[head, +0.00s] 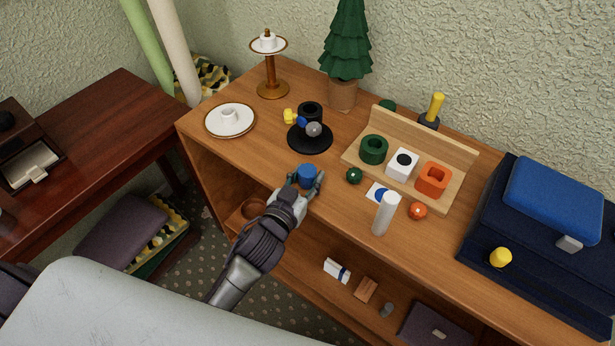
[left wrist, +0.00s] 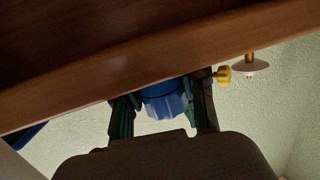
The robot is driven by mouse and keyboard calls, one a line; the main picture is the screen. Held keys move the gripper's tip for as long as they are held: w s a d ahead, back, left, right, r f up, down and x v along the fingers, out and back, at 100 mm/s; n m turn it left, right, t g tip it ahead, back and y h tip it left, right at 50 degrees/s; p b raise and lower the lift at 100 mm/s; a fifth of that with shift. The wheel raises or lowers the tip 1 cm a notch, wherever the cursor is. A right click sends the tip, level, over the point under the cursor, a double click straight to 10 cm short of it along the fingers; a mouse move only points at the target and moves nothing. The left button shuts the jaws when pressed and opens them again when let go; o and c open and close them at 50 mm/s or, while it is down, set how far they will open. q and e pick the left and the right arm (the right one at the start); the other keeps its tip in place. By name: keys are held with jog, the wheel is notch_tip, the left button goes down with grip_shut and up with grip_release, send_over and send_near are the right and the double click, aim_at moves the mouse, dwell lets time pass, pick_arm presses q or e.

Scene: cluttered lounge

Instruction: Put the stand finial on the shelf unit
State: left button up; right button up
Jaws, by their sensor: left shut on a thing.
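My left gripper (head: 305,183) is shut on a small blue piece (head: 307,172), with a finger on either side, at the front edge of the shelf unit's (head: 255,155) wooden top. The blue piece, ribbed at one end, also shows between the fingers in the left wrist view (left wrist: 165,102), close to the shelf's edge (left wrist: 100,72). I cannot tell whether it touches the top. No label marks the stand finial; the blue piece may be it. My right gripper is not in view.
A black round stand (head: 310,138) with yellow, blue and grey parts is behind the gripper. A green ball (head: 354,175), a white cylinder (head: 386,213) and a wooden rack (head: 455,160) are to the right. A white plate (head: 212,122) stands left. Bare wood lies between the plate and gripper.

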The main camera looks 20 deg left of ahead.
pick_arm(q)
jog(key=shift+f, duration=0.2)
jog(key=o, duration=1.1)
jog(key=shift+o, duration=0.2)
jog(key=shift+r, duration=0.1)
